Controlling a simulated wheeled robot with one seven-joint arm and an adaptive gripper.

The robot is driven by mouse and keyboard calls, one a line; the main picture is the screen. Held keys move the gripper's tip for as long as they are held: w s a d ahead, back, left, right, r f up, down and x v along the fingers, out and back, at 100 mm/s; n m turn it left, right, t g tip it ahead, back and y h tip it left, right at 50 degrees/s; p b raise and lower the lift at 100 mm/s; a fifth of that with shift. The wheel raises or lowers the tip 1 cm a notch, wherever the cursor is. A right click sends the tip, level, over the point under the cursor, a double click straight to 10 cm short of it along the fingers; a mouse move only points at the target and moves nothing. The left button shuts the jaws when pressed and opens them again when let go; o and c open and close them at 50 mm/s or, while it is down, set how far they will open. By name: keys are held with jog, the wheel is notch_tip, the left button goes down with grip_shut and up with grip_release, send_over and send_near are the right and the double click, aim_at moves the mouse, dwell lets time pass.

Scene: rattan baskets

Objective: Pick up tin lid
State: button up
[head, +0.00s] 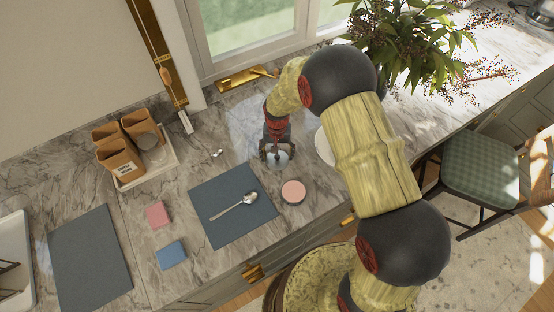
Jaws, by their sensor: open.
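My gripper (277,156) points down over the marble counter, right of the window handle. Its fingers are apart. A small pale grey round thing (281,160) shows under and between the fingers; it may be the tin lid, but the gripper partly hides it. I cannot tell whether the fingers touch it. A round tin (293,192) with a pinkish top stands in front of the gripper, at the right edge of a dark mat.
A spoon (234,206) lies on the dark mat (232,228). Pink (157,215) and blue (171,254) blocks lie left of it. Brown containers stand in a white tray (165,165). A pale plate (323,147) is partly behind my arm. A leafy plant (420,40) stands at the back right.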

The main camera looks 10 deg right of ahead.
jog(key=shift+s, duration=0.15)
jog(key=c, duration=1)
